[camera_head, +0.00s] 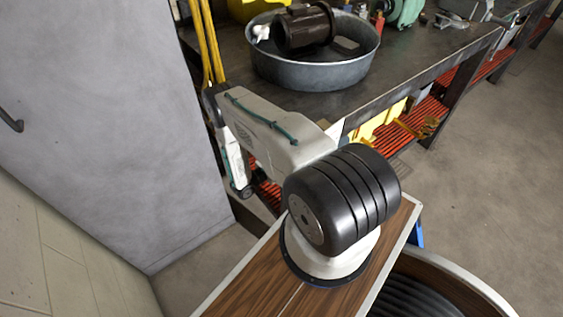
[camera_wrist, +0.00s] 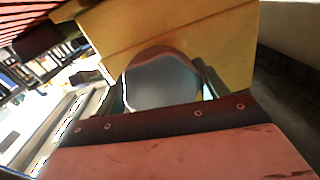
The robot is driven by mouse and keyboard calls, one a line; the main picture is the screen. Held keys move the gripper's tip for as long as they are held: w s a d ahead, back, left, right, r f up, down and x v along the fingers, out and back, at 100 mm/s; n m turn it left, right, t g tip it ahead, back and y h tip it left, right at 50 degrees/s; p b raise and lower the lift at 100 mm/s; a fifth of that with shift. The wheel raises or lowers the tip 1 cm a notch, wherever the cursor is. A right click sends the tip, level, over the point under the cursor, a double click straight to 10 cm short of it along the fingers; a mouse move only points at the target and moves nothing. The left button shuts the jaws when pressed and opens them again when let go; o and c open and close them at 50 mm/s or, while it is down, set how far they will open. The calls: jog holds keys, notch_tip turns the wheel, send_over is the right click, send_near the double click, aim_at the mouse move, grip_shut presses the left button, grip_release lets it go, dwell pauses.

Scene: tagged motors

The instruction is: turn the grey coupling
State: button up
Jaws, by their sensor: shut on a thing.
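In the wrist view a smooth grey rounded part, seemingly the grey coupling (camera_wrist: 160,84), fills the middle of the picture. My gripper (camera_wrist: 165,92) is shut on it, with a dark finger showing at its left and at its right side. A yellow panel (camera_wrist: 195,40) stands right behind the coupling. In the head view my arm reaches over to the left and bends down beside the workbench; the gripper and the coupling are hidden there. How far the coupling is turned cannot be told.
A workbench (camera_head: 408,68) carries a round metal tub (camera_head: 315,72) with a dark brown motor (camera_head: 303,27) in it. A green motor (camera_head: 405,10) stands farther back. Red slatted shelving (camera_head: 435,108) lies below. A grey wall (camera_head: 90,120) closes the left side; the floor at right is clear.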

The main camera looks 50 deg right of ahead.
jog(key=shift+w, duration=0.1)
dwell(0.3)
jog(key=o, duration=1)
jog(key=shift+c, duration=0.2)
jog(key=w+a, duration=0.1)
jog(key=a, duration=0.6)
jog(key=shift+w+a, duration=0.2)
jog(key=shift+a, duration=0.15)
